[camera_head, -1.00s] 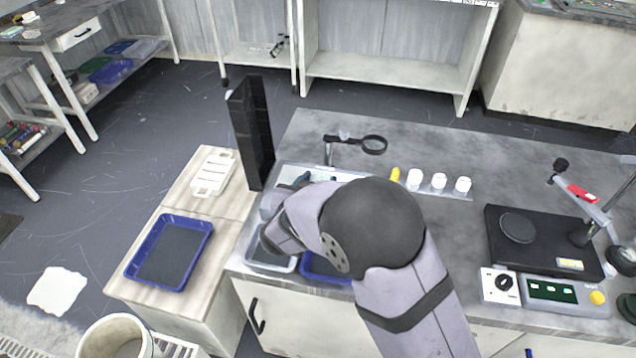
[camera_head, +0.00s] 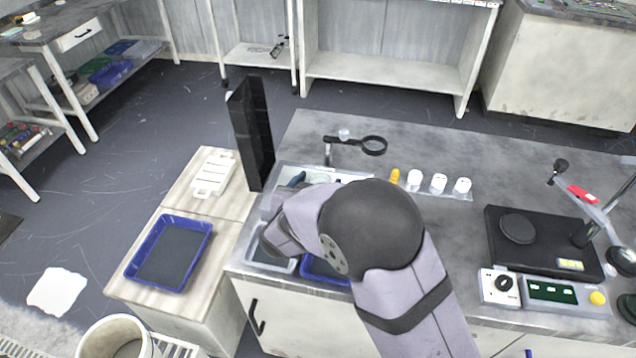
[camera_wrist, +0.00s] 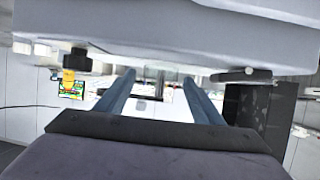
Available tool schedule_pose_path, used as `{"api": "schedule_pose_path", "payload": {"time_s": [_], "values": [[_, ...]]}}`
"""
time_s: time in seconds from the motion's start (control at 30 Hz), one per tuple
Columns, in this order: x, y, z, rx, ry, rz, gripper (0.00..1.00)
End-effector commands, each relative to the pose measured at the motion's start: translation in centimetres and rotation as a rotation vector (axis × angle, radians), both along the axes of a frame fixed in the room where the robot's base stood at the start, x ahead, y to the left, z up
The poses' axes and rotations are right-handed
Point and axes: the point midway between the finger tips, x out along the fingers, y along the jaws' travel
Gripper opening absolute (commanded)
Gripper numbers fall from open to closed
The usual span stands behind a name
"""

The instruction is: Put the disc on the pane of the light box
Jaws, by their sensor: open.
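My gripper (camera_wrist: 160,88) is open in the wrist view, its two blue fingers apart with nothing visible between them. In the head view my arm hides most of it; a dark blue bit of it (camera_head: 298,179) shows beside a pale pane, which seems to be the light box (camera_head: 318,174). My arm covers much of this box. I cannot make out a loose disc for certain. A dark round plate (camera_head: 518,228) lies on a black machine (camera_head: 552,255) at the right; I cannot tell whether it is the task's disc.
A tall black panel (camera_head: 251,135) stands left of the pale pane. A magnifier ring (camera_head: 374,146) is behind it. A yellow bottle (camera_head: 395,175) and white pots (camera_head: 438,182) stand to the right. Blue trays (camera_head: 325,270) and (camera_head: 160,285) lie in front and left.

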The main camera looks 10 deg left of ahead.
Motion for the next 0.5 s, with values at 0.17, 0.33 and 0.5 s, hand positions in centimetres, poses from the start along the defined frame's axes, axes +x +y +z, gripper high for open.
{"api": "schedule_pose_path", "payload": {"time_s": [0.17, 0.33, 0.5], "values": [[-2.1, 0.3, 0.9, 0.001, 0.000, 0.005, 0.61], [-4.9, 0.6, 2.1, 0.001, 0.000, 0.006, 0.61], [-7.6, 0.8, 3.2, 0.000, 0.000, 0.005, 0.61]]}}
